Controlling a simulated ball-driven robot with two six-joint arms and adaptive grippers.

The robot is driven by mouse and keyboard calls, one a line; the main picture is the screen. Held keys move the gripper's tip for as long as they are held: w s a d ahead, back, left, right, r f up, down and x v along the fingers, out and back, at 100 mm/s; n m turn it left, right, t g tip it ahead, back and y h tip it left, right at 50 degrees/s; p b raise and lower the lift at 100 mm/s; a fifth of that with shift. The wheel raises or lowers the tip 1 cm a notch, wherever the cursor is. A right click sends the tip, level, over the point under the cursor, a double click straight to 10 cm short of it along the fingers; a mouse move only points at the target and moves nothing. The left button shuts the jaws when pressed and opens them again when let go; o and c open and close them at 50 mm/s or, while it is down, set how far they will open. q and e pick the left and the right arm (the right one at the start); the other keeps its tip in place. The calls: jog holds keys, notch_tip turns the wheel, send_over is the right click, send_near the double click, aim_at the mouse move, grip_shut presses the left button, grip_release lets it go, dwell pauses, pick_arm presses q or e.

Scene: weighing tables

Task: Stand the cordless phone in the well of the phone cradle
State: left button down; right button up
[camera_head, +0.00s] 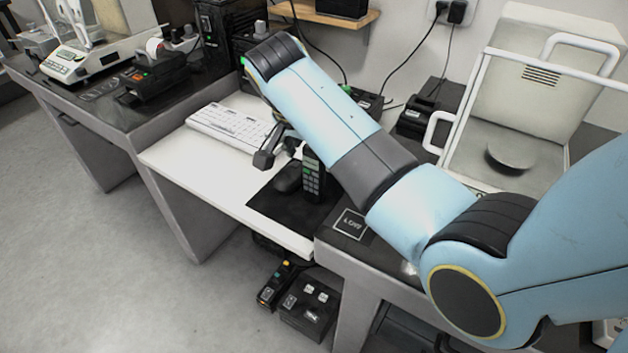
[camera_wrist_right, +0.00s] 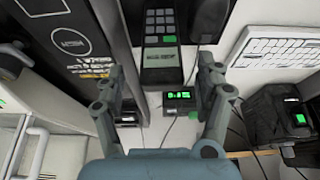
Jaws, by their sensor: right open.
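The cordless phone (camera_head: 312,182) is dark with pale keys, by the mouse on the white desk. In the right wrist view the phone (camera_wrist_right: 160,55) shows its keypad and screen between the fingers, apart from both. I cannot tell whether it lies flat or leans. My right gripper (camera_wrist_right: 160,70) is open and empty; in the head view the gripper (camera_head: 280,150) is partly hidden behind my forearm. I cannot clearly pick out the phone cradle; a small black device (camera_head: 415,122) stands at the back, its identity unclear. My left gripper is out of view.
A mouse (camera_head: 288,178) sits on a dark mat (camera_head: 268,205), with a keyboard (camera_head: 232,127) behind to the left. A dark labelled surface (camera_head: 335,240) adjoins the desk on the right. A balance enclosure (camera_head: 530,95) stands at the back right. The desk's front left (camera_head: 195,168) is clear.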

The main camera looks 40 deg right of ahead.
aim_at(314, 176)
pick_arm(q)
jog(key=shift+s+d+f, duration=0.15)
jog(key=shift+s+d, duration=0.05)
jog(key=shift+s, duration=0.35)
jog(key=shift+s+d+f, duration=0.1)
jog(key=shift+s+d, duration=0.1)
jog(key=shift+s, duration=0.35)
pick_arm(e)
jog(key=x, duration=0.5)
jog(key=shift+w+d+r, duration=0.1)
jog(key=shift+w+d, duration=0.05)
jog(key=shift+d, duration=0.1)
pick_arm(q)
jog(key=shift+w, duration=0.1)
pick_arm(e)
jog(key=c, duration=0.6)
grip_shut()
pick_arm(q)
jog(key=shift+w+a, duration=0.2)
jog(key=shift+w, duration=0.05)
pick_arm(e)
jog(key=shift+r, duration=0.15)
